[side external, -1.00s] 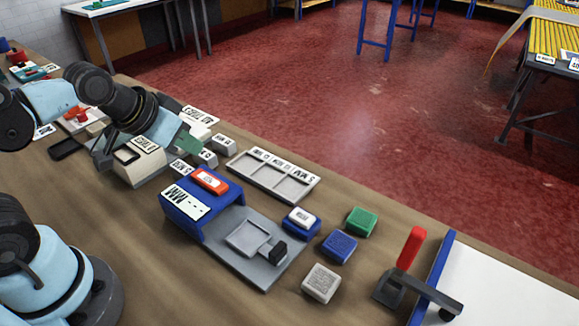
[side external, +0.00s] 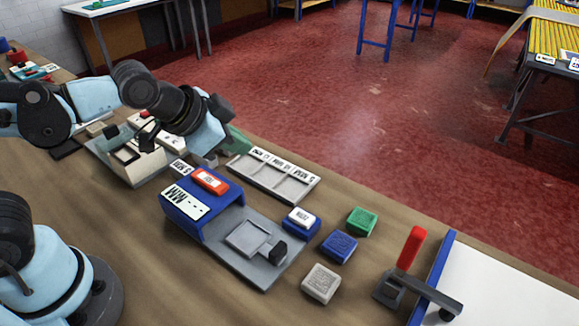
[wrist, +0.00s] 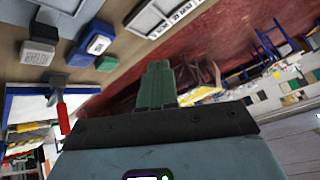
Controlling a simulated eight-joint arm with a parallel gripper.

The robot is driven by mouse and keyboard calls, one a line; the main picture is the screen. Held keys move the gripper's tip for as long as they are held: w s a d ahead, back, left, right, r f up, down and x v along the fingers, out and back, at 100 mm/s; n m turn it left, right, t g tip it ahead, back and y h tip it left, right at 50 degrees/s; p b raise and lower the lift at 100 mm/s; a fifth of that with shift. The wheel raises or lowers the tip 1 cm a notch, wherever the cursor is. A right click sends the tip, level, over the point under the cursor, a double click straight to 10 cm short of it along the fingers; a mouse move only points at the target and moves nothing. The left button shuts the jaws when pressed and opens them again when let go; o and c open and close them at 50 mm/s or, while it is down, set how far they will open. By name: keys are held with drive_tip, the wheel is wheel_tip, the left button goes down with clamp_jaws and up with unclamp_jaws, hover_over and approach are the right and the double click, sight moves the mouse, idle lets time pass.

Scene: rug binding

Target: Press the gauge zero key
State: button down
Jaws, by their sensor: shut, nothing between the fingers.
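The blue gauge (side external: 185,222) stands mid-bench in the side view, with a white MM display and a red key (side external: 211,181) on top. A white-topped key on a blue base (side external: 302,219) sits just right of its grey plate; its label is too small to read surely. A white-topped key also shows in the wrist view (wrist: 98,44). My gripper (side external: 238,141), with green fingers, is raised behind the gauge, above the far side of the bench and apart from both keys. Its fingers (wrist: 157,86) are shut and empty in the wrist view.
A green block (side external: 361,221), a blue block (side external: 338,246) and a grey block (side external: 321,283) lie right of the gauge. A red-handled clamp (side external: 410,250) stands farther right. A grey compartment tray (side external: 272,177) lies behind the gauge. The near bench front is clear.

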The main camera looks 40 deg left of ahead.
sight(298, 219)
drive_tip(key=w+d+m+h, duration=0.2)
drive_tip(key=d+m, duration=0.5)
drive_tip(key=d, duration=0.4)
drive_tip(key=shift+d+f+m+t, duration=0.2)
drive_tip(key=shift+d+m+t, duration=0.05)
drive_tip(key=shift+m+t, duration=0.05)
drive_tip(key=shift+f, duration=0.1)
drive_tip(key=shift+f, duration=4.3)
drive_tip(key=shift+f, duration=0.2)
drive_tip(key=shift+f, duration=0.25)
drive_tip(key=shift+f, duration=0.4)
drive_tip(key=shift+r, duration=0.85)
